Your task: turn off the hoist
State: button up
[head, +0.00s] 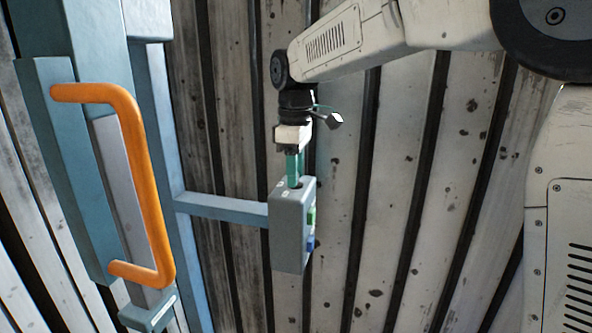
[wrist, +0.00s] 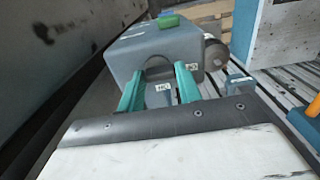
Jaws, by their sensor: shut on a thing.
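The grey control box (head: 289,235) hangs on a blue bar in the middle of the head view. It carries a green button (head: 311,215) and a blue button (head: 310,243) on its right side. My gripper (head: 295,180) is at the box's upper face. In the wrist view its two teal fingers (wrist: 159,88) stand on either side of a dark rounded knob (wrist: 156,68) on the near face. The fingers hide part of the knob, and its setting cannot be read. The green button also shows on top of the box (wrist: 168,21), and small white labels sit near the fingers.
A blue post with an orange handle (head: 142,170) stands at the left. A blue crossbar (head: 222,208) joins the box to the frame. A grey round part (wrist: 214,52) sits on the box's right side in the wrist view. Slatted panels lie behind.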

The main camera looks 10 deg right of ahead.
jog(key=o, duration=1)
notch_tip(320, 180, up, 8)
jog(key=shift+f, duration=0.1)
